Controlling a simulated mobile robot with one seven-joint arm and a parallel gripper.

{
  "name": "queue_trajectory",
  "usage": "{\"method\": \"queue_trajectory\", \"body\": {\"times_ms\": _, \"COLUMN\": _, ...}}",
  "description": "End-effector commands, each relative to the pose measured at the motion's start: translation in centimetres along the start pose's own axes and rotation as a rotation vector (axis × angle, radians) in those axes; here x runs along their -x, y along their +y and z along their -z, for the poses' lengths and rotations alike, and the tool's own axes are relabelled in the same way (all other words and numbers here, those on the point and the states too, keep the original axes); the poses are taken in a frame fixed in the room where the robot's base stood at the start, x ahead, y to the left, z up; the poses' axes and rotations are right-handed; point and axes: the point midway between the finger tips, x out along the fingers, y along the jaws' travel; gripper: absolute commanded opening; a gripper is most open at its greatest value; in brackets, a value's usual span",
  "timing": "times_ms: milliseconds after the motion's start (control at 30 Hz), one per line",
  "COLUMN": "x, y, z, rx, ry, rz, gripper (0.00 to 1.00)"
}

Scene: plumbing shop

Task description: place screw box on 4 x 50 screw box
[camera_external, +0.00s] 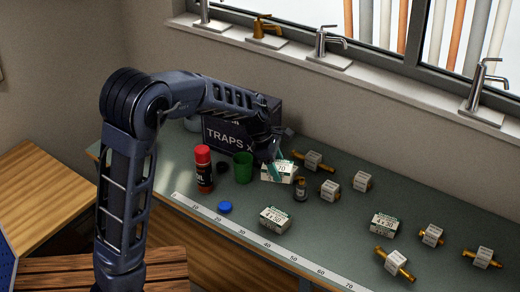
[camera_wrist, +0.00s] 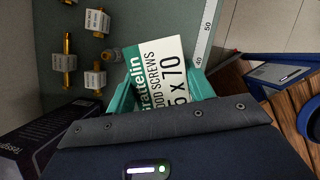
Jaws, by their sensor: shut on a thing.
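My gripper (camera_external: 274,156) is shut on a white and green screw box (camera_external: 280,174) near the middle of the counter. In the wrist view the teal fingers (camera_wrist: 160,88) grip this box (camera_wrist: 168,70), and its label reads wood screws with 70 at the end. I cannot tell whether the box touches the counter. A white and green screw box (camera_external: 275,220), whose label seems to read 4 x 50, lies nearer the front edge, apart from the held box. Another similar box (camera_external: 384,225) lies to the right; its small label is hard to read.
A green cup (camera_external: 243,168), red can (camera_external: 204,170) and TRAPS box (camera_external: 226,133) stand left of the held box. A small dark bottle (camera_external: 300,190) is just right of it. A blue cap (camera_external: 225,207) lies in front. Several tagged brass fittings (camera_external: 396,263) are on the right.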

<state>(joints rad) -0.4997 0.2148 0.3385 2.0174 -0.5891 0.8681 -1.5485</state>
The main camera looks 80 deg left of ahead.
Motion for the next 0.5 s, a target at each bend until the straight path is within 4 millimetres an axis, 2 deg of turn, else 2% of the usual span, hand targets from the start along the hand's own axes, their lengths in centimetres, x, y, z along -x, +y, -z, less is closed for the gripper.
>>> {"method": "queue_trajectory", "body": {"times_ms": 100, "x": -2.5, "y": 0.0, "z": 1.1, "rx": 0.003, "ry": 0.002, "rz": 0.003, "gripper": 0.16}}
{"method": "queue_trajectory", "body": {"times_ms": 500, "x": -9.8, "y": 0.0, "z": 4.1, "rx": 0.002, "ry": 0.001, "rz": 0.002, "gripper": 0.16}}
